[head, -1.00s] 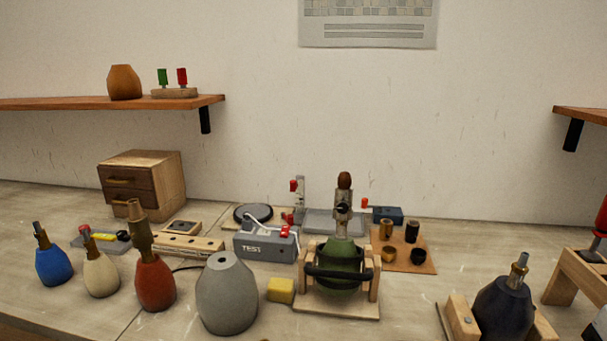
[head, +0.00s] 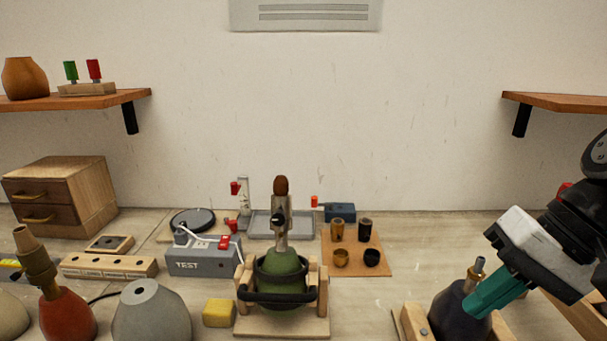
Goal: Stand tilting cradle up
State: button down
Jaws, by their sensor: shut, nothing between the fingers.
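The tilting cradle (head: 322,290) is a light wooden frame on a flat base at the front middle of the bench, with a black bar and ring. A green lamp body (head: 282,266) sits in it, looking upright, with a grey stem and brown tip above. The bar crosses the front of the body. My gripper (head: 475,303), with teal fingers, is at the lower right, well right of the cradle. It is shut and empty, its tips beside or in front of a dark navy lamp body (head: 447,310); contact cannot be told.
The navy body sits between wooden blocks (head: 414,325). A yellow block (head: 219,313) and a grey lamp body (head: 152,315) stand left of the cradle. The grey TEST box (head: 203,262) and a board of small cups (head: 382,262) lie behind. Bench between cradle and navy body is clear.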

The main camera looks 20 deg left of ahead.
jog(key=w+a+r+m+t+y, duration=0.1)
jog(key=w+a+r+m+y, duration=0.1)
jog(key=w+a+y, duration=0.65)
jog(key=w+a+r+m+t+y, duration=0.1)
jog(key=w+a+r+m+y, duration=0.15)
jog(key=w+a, duration=1.2)
jog(key=a, duration=0.8)
jog(key=shift+n, duration=0.25)
jog(key=shift+s+d, duration=0.25)
jog(key=shift+s, duration=0.4)
jog(key=shift+s+d, duration=0.3)
jog(key=shift+s, duration=0.3)
jog(key=shift+s+d, duration=0.25)
jog(key=shift+s, duration=0.4)
